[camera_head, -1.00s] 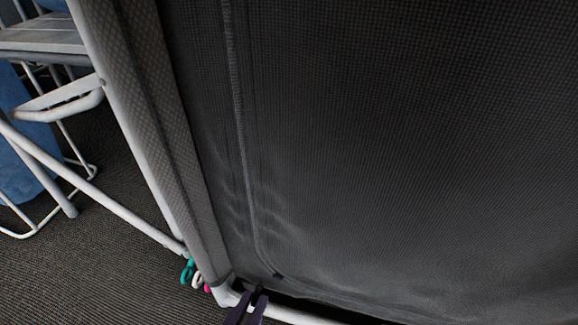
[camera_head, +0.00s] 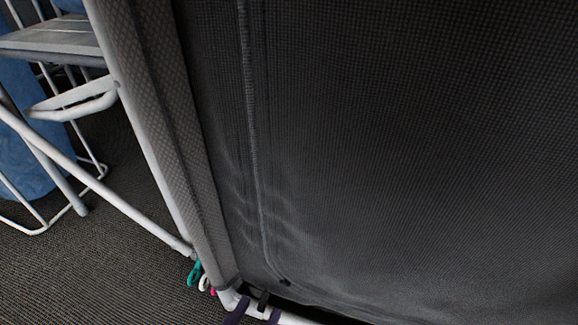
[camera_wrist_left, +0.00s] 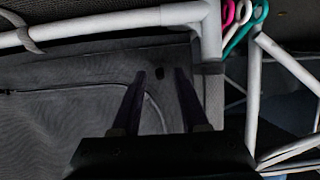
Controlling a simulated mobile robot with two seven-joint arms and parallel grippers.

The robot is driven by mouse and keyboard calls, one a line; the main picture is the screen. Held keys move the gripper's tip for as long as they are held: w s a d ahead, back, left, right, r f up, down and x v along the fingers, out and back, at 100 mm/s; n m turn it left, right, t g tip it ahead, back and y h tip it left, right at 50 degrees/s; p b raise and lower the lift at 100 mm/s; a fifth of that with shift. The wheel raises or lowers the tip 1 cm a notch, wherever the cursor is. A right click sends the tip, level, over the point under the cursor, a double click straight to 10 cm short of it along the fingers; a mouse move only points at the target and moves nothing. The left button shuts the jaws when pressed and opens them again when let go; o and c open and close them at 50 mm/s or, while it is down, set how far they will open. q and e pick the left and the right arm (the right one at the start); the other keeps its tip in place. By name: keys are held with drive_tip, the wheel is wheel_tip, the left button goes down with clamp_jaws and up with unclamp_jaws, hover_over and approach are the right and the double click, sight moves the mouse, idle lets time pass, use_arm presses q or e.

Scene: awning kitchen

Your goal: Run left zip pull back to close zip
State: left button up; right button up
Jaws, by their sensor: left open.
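The zip (camera_head: 252,140) runs down the left side of the dark mesh panel (camera_head: 420,150) and curves right near the bottom. A small dark end piece (camera_head: 286,282) sits at the foot of the curve. A small dark tab (camera_head: 263,300), perhaps the zip pull, is by the lower frame bar. My left gripper (camera_head: 256,309) is open at the bottom edge, with the tab between its fingers in the picture. My right gripper is not in view.
A white frame tube (camera_head: 150,155) and its bottom corner (camera_head: 228,298) stand close left of the gripper. Coloured clips (camera_head: 195,272) hang by the corner. A white folding chair frame (camera_head: 75,100) stands farther left on dark carpet (camera_head: 100,260).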

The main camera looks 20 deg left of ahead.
use_arm(q)
drive_tip(key=p+v, duration=0.4)
drive_tip(key=v, duration=0.5)
drive_tip(key=shift+s, duration=0.3)
